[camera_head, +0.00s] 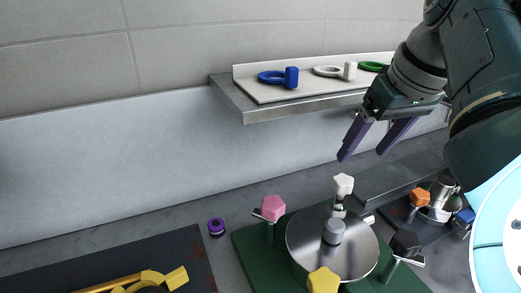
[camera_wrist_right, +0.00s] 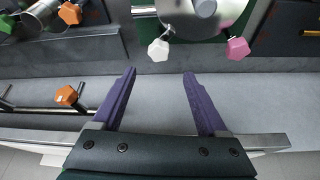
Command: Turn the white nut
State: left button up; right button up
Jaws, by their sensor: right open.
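The white nut (camera_head: 343,184) is a star-shaped knob on the far side of the round metal lid (camera_head: 305,238), which sits on a green base. In the right wrist view the white nut (camera_wrist_right: 158,49) shows ahead of the fingertips, roughly centred between them. My right gripper (camera_head: 362,155) is open and empty, with purple fingers pointing down, above and just beyond the nut, not touching it. It also shows in the right wrist view (camera_wrist_right: 159,73). My left gripper is not in view.
Pink (camera_head: 273,207), yellow (camera_head: 323,280) and black (camera_head: 405,243) nuts stand around the lid. A wall shelf (camera_head: 245,112) holds blue, white and green ring-shaped pieces. A second metal fitting with an orange nut (camera_head: 420,197) is at right. A small purple ring (camera_head: 216,227) lies left.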

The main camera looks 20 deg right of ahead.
aim_at(344, 179)
jog(key=b+x, duration=0.1)
jog(key=x, duration=0.7)
jog(key=shift+s+d+f, duration=0.1)
jog(key=shift+w+f+b, duration=0.3)
jog(key=shift+f+b, duration=0.1)
jog(key=shift+f, duration=0.2)
jog(key=shift+c, duration=0.2)
grip_shut()
